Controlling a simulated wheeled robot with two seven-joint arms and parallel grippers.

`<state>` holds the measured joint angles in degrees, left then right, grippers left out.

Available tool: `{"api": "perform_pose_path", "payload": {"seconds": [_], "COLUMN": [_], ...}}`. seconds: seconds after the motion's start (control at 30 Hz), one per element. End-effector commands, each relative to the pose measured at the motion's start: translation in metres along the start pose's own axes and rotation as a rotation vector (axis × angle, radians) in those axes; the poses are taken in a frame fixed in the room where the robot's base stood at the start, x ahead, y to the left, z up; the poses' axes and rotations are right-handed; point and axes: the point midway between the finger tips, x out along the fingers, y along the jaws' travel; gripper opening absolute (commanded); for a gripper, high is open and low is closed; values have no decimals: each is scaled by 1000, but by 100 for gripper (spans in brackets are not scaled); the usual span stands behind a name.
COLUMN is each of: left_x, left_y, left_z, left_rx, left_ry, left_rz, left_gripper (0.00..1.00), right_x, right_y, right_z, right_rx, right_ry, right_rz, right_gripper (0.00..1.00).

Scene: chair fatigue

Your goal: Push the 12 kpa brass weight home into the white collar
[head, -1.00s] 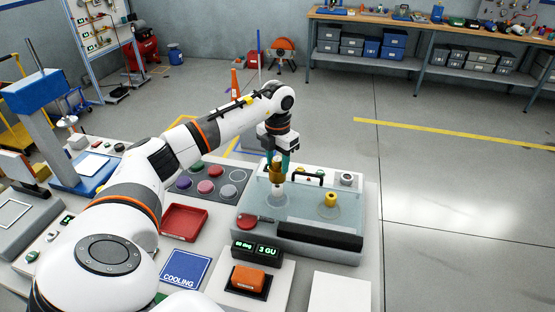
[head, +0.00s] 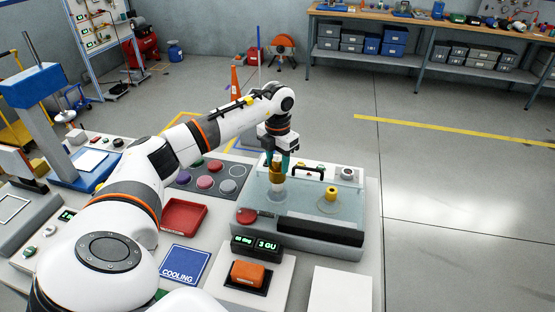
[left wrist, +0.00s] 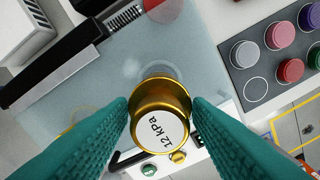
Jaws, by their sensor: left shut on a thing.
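The brass weight (left wrist: 162,112), marked "12 kPa" on its end face, is between the teal fingers of my left gripper (left wrist: 160,103) in the left wrist view. The gripper is shut on it. In the head view my left gripper (head: 279,162) points down and holds the weight (head: 277,173) upright over the left part of the glass-topped bath. A pale round collar (head: 277,192) shows just under the weight. The weight hides much of it, and I cannot tell how deep the weight sits in it. My right gripper is not in view.
A second brass piece (head: 331,194) stands at the right of the bath (head: 305,215). A black handle and small knobs line its back edge. A red knob (head: 246,215) is at its front left. A red tray (head: 183,215) and a panel of coloured discs (head: 205,182) lie left.

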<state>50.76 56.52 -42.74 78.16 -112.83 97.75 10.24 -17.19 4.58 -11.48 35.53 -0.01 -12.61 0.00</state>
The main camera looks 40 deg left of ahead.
Motion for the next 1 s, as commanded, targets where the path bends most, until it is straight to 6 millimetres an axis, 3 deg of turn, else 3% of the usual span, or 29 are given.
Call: {"api": "perform_pose_path", "payload": {"seconds": [0.3, 0.33, 0.5, 0.8, 1.0], "left_x": [6, 6, 6, 6, -19], "left_y": [0, 0, 0, 0, 0], "left_z": [-1, -1, 0, 0, -1], "left_rx": [-1, -1, 0, 0, 0], "left_ry": [4, 4, 3, -1, 6], "left_rz": [0, 0, 0, 0, -2], "left_gripper": [25, 47, 70, 70, 70], "right_x": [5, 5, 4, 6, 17], "right_y": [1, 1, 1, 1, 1], "right_z": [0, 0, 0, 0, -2], "right_rx": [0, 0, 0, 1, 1], "right_ry": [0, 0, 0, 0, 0], "right_rz": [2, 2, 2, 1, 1], "right_gripper": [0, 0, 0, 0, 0]}}
